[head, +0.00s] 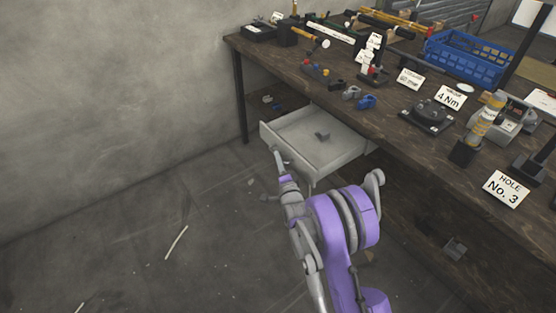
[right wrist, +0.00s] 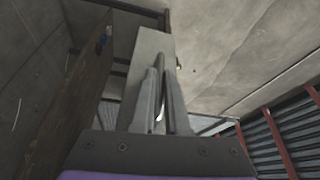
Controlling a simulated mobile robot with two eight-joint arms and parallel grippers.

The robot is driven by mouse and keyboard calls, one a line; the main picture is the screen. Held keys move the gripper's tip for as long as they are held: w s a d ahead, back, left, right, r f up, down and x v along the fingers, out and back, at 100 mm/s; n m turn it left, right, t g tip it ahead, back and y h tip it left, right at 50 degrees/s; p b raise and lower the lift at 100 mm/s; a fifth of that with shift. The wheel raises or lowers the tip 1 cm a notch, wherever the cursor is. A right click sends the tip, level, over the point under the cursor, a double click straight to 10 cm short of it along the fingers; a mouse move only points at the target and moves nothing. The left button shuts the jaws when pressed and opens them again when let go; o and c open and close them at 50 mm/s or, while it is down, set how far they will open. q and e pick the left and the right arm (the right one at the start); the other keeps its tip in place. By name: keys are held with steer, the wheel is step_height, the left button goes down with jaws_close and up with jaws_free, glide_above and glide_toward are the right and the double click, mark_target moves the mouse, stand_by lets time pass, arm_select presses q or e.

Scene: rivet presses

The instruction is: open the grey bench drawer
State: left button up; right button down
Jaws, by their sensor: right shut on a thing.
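The grey bench drawer (head: 342,160) stands pulled out from under the workbench, its inside showing. A small grey block (head: 321,136) lies in it. My right gripper (head: 278,158) is at the outer face of the drawer front, low and left of the bench edge. In the right wrist view, the fingers (right wrist: 164,95) are close together against the pale drawer front (right wrist: 151,48), shut on what appears to be its handle. The handle itself is mostly hidden by the fingers. My left gripper is not in view.
The dark workbench (head: 395,118) carries a blue crate (head: 468,58), several tools and white label cards, including one reading "HOLE No. 3" (head: 506,189). A grey wall (head: 120,80) stands to the left. The floor (head: 130,235) left of the drawer is largely clear.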

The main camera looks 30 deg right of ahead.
steer(key=c, duration=0.9)
jaws_free()
steer(key=shift+d, duration=0.1)
steer(key=v, duration=1.1)
